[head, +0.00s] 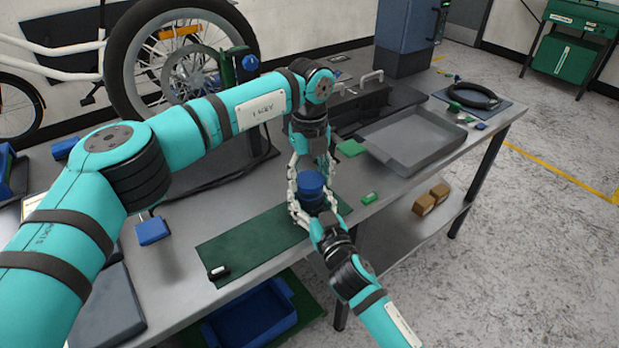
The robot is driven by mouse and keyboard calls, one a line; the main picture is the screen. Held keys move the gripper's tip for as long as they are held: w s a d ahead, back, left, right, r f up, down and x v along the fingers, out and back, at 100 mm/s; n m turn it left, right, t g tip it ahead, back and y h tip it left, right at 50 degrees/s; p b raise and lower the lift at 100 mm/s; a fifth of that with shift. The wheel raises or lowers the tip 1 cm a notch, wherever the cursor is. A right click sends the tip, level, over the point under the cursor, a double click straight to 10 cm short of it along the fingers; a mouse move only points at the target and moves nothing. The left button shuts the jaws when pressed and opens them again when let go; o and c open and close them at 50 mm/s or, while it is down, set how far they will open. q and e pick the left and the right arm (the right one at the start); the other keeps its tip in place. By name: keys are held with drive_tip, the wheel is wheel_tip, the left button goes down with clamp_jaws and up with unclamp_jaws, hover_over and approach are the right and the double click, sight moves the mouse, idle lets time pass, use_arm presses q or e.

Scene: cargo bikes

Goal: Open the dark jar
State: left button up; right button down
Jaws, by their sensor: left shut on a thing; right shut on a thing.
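The dark jar (313,204) has a dark body and a blue lid (311,182) that sits on its top. It is upright at the right end of the dark green mat. My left gripper (311,172) comes down from the far side, shut on the lid, with its pale fingers at either side. My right gripper (314,212) comes in from the front right, shut on the jar's body. The fingers hide much of the jar. I cannot tell whether the lid has turned or whether the jar's base touches the mat.
The green mat (240,247) lies on the grey workbench (190,250), with a small black-and-white item (218,272) at its left end. A small green block (369,198) is right of the jar. A grey tray (412,142) stands farther right. A bicycle wheel (120,60) is behind.

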sight(309, 179)
use_arm(q)
drive_tip(key=shift+r, duration=0.5)
drive_tip(key=shift+r, duration=0.1)
drive_tip(key=shift+r, duration=1.95)
use_arm(e)
drive_tip(key=shift+c, duration=1)
unclamp_jaws()
